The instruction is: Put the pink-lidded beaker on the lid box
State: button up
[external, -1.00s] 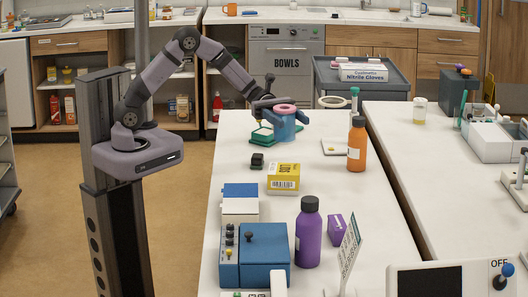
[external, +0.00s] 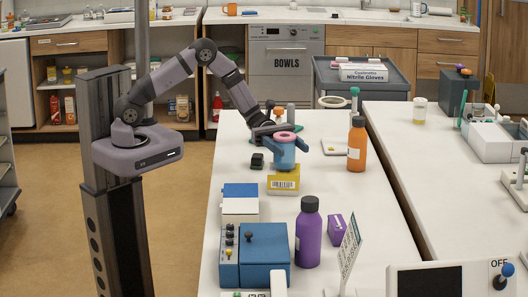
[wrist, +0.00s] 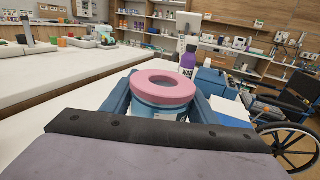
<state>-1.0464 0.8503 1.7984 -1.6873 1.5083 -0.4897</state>
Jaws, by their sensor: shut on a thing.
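The pink-lidded beaker (external: 285,157) has a blue body and a pink ring-shaped lid, and is upright. My gripper (external: 286,143) is shut on it, with a blue finger on each side. In the wrist view the pink lid (wrist: 165,88) is between the fingers and hides most of the body. The yellow box with a barcode label (external: 284,184), which I take as the lid box, is directly below the beaker in the external view. The beaker hides much of its top. I cannot tell whether the beaker touches the box or hangs just above it.
A small dark block (external: 257,161) lies just left of the beaker. An orange bottle (external: 357,145) stands to the right, beside a small white tray (external: 334,146). Nearer the camera are a blue-and-white box (external: 240,204), a purple bottle (external: 308,233) and a small purple box (external: 335,226).

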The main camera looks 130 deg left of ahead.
jog(key=shift+f, duration=0.1)
jog(key=o, duration=1.3)
jog(key=shift+s+a, duration=0.1)
jog(key=shift+s, duration=0.05)
jog(key=b+v, duration=0.2)
jog(key=v, duration=0.9)
jog(key=shift+s+a+b, duration=0.1)
jog(key=shift+s+b, duration=0.25)
jog(key=shift+r, duration=0.2)
